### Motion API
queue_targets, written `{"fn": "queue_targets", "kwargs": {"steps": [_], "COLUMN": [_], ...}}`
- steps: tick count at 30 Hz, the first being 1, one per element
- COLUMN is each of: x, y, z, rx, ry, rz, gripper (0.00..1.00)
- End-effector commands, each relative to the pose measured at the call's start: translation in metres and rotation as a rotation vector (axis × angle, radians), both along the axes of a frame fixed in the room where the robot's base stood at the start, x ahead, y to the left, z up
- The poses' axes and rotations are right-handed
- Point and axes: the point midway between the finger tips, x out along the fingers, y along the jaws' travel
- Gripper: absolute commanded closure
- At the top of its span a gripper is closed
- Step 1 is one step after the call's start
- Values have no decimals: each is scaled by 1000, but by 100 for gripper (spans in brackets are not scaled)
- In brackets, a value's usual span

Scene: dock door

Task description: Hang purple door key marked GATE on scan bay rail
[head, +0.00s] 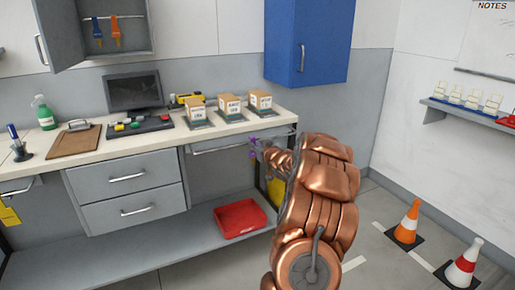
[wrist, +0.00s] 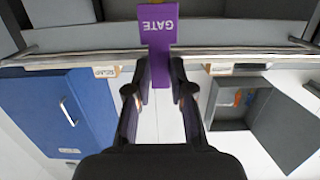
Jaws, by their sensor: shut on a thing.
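The purple key marked GATE (wrist: 157,38) is between the fingers of my gripper (wrist: 160,82) in the wrist view, its lettering upside down. My gripper (head: 263,147) is shut on it. In the head view only small purple parts of the key (head: 253,154) show, beside the right end of a metal rail (head: 222,147) under the counter's front edge. In the wrist view the key overlaps a long metal rail (wrist: 85,58). I cannot tell whether the key touches the rail or hangs on it. My arm hides part of this area.
The counter (head: 160,138) holds a monitor, a keyboard and several cartons (head: 229,103) above the rail. A red tray (head: 240,218) lies on the lower shelf. A blue cabinet (head: 305,45) hangs behind my arm. Two cones (head: 408,222) stand on the floor at right.

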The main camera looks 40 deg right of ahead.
Motion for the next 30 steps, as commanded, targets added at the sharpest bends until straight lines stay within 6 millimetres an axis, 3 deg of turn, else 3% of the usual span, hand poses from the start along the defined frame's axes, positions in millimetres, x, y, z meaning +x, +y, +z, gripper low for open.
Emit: {"fn": "queue_targets", "kwargs": {"steps": [11, 30], "x": [18, 18], "y": [-5, -5], "z": [-2, -19], "rx": [2, 2], "ry": [2, 2], "rz": [2, 2], "gripper": [100, 100]}}
